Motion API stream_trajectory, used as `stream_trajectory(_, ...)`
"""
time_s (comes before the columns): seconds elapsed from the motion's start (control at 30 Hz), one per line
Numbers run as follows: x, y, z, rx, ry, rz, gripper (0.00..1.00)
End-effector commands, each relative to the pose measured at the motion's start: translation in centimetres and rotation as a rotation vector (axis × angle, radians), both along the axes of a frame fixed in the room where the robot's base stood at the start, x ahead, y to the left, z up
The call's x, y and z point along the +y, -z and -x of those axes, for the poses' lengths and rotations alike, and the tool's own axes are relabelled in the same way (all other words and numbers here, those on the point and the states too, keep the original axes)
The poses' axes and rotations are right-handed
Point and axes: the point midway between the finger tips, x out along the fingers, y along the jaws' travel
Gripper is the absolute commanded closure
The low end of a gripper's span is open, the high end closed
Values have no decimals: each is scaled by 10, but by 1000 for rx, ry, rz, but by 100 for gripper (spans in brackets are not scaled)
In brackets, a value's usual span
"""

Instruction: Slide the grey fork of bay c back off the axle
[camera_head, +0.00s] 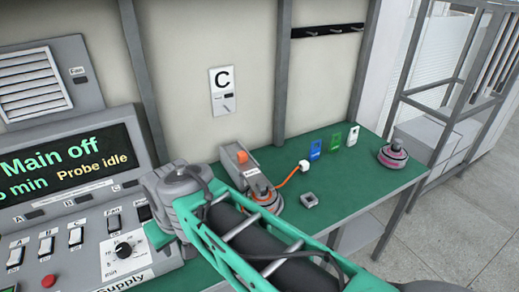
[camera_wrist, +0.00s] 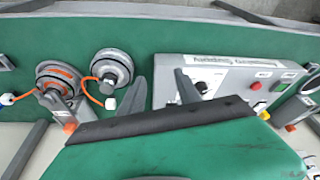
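The grey fork of bay C (camera_head: 238,167) stands on the green bench below the C sign (camera_head: 222,90), with an orange block on top. A hub motor beside it is partly hidden by my arm in the head view. In the wrist view a grey fork (camera_wrist: 54,104) with an orange block stands against a round hub motor with an orange ring (camera_wrist: 60,80); it appears to be the same fork. I cannot tell how far it sits on the axle. My gripper (camera_wrist: 160,76) is open and empty, its two fingers apart, clear of the fork. The head view hides its fingertips.
Another round motor (camera_wrist: 112,69) lies beside the ringed one. An orange cable ends in a white plug (camera_head: 304,165). A small grey block (camera_head: 309,200), upright cards and a pink-ringed hub (camera_head: 393,156) stand on the bench. The supply panel (camera_head: 75,240) is at left.

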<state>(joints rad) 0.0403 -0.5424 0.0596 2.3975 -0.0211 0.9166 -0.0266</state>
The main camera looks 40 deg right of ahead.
Motion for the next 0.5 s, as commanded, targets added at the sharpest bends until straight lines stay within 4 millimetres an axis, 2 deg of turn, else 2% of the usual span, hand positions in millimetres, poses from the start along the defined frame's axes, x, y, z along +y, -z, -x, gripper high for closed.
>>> stream_trajectory(0.07, -26, -15, -42, -3, 42, -5, 60)
stream_trajectory(0.17, -87, -29, -108, -15, 107, -13, 60)
stream_trajectory(0.2, -119, -31, -133, -22, 134, -14, 60)
stream_trajectory(0.27, -173, -29, -165, -32, 172, -14, 60)
stream_trajectory(0.3, -211, -24, -181, -39, 195, -14, 60)
stream_trajectory(0.4, -299, -6, -204, -56, 244, -7, 60)
stream_trajectory(0.5, -364, 12, -207, -69, 278, 1, 60)
